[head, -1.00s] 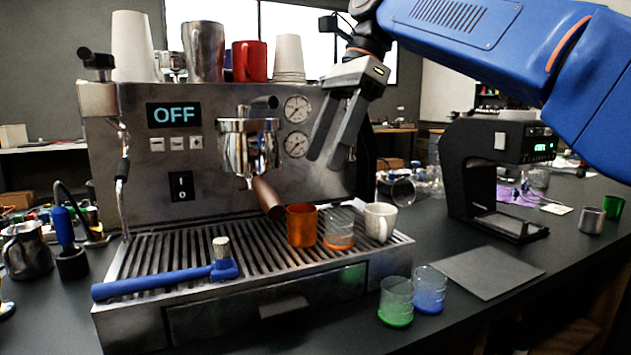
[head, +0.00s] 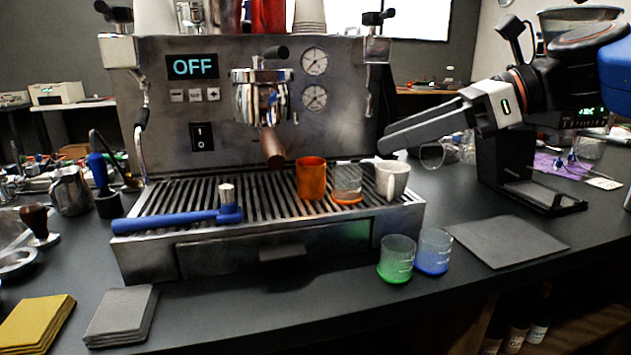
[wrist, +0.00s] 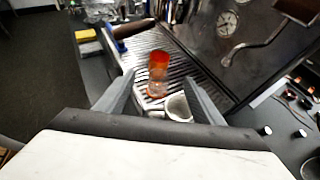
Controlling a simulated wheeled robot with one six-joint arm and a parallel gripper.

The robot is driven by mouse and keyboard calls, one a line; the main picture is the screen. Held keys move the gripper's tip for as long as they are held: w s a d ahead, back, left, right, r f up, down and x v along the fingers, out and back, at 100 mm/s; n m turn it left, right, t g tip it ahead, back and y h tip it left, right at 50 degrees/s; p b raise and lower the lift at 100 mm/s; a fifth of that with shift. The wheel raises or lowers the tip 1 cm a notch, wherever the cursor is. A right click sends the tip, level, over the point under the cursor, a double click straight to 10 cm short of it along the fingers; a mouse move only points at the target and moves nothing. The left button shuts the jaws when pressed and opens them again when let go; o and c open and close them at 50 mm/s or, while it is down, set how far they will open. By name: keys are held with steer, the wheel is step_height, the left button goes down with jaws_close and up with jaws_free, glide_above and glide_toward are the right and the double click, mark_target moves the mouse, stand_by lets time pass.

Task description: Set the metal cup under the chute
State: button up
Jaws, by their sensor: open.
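A small metal cup (head: 627,201) shows only as a sliver at the right edge of the head view, on the counter right of the black grinder (head: 500,165). The grinder has a clear hopper (head: 585,22) and a green display; my arm covers much of its upper part, and I cannot make out its chute. My gripper (head: 388,142) is open and empty, pointing left above the right end of the drip tray. In the wrist view its fingers (wrist: 159,80) stand apart over the drip tray, with a white mug (wrist: 179,107) and an orange cup (wrist: 158,62) beyond.
The drip tray (head: 165,203) of the coffee machine holds an orange cup, a glass (head: 347,180), a white mug (head: 393,180) and a blue-handled tool (head: 178,218). Green (head: 396,260) and blue (head: 434,252) glasses stand before it. A flat grey mat (head: 510,243) lies clear at right.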

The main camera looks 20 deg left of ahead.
glide_toward(311, 169)
steer(key=w+a+f, duration=0.1)
steer(key=a+f, duration=0.1)
steer(key=a, duration=0.1)
steer(key=w+a+f, duration=0.1)
steer(key=a, duration=0.1)
steer(key=shift+w, duration=0.35)
steer(key=shift+x, duration=2.7)
steer(key=shift+f, duration=0.1)
steer(key=c, duration=1.2)
